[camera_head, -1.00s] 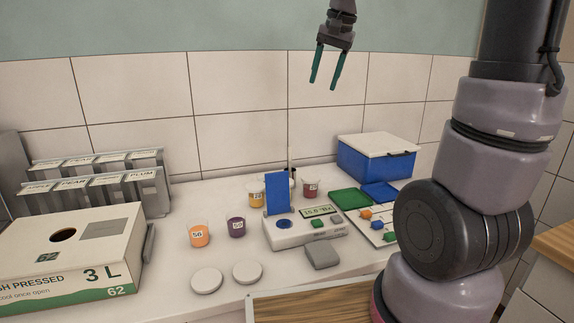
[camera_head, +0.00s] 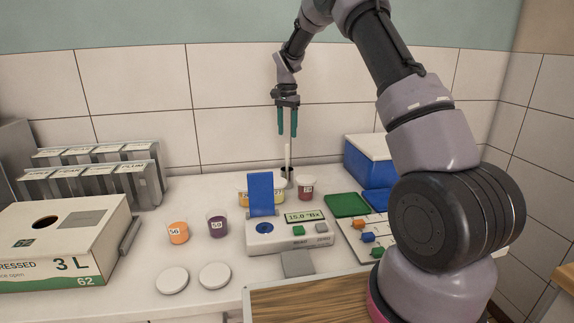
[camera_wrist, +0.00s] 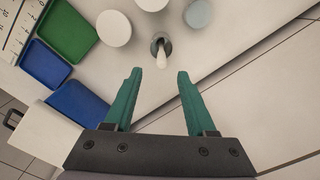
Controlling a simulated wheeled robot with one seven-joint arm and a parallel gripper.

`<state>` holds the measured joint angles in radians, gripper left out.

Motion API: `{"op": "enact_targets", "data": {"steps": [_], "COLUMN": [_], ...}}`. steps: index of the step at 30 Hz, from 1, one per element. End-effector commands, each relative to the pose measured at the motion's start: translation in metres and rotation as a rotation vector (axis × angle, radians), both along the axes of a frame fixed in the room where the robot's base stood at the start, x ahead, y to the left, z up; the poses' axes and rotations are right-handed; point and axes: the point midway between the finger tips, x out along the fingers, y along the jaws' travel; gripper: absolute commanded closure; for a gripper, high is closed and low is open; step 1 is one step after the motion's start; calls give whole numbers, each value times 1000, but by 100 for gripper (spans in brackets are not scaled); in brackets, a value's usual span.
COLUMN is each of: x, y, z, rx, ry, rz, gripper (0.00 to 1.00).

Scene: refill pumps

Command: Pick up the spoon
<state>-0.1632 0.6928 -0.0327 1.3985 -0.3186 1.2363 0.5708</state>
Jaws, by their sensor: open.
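The spoon shows as a thin pale upright handle (camera_head: 287,156) standing in a small dark holder (camera_head: 285,171) at the back of the counter, behind the meter. Its lower end is hidden inside the holder. In the wrist view the pale handle (camera_wrist: 161,61) rises from the round grey holder (camera_wrist: 155,42). My gripper (camera_head: 287,134) points down with its two green fingers apart, above the holder. In the wrist view the handle's top lies roughly midway across the gap, just beyond the fingertips (camera_wrist: 160,72). The gripper is empty.
The meter (camera_head: 290,236) with its blue upright lid (camera_head: 261,194) stands in front of the holder. White-lidded cups (camera_head: 305,188) flank the holder. A blue box (camera_head: 368,160), green tray (camera_head: 346,205) and blue tray lie right. The tiled wall is close behind.

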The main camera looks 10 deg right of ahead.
Motion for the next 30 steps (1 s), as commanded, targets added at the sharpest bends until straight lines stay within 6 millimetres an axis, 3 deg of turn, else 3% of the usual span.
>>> {"op": "enact_targets", "data": {"steps": [3, 11, 18, 28, 30], "x": [0, 1, 3, 4, 4], "y": [-1, 0, 1, 1, 1], "z": [-19, -41, -76, -82, -82], "rx": [-1, 1, 1, 1, 1], "ry": [2, 2, 2, -1, -1], "rz": [0, -1, 0, 1, 1], "gripper": [44, 44, 44, 44, 71]}}
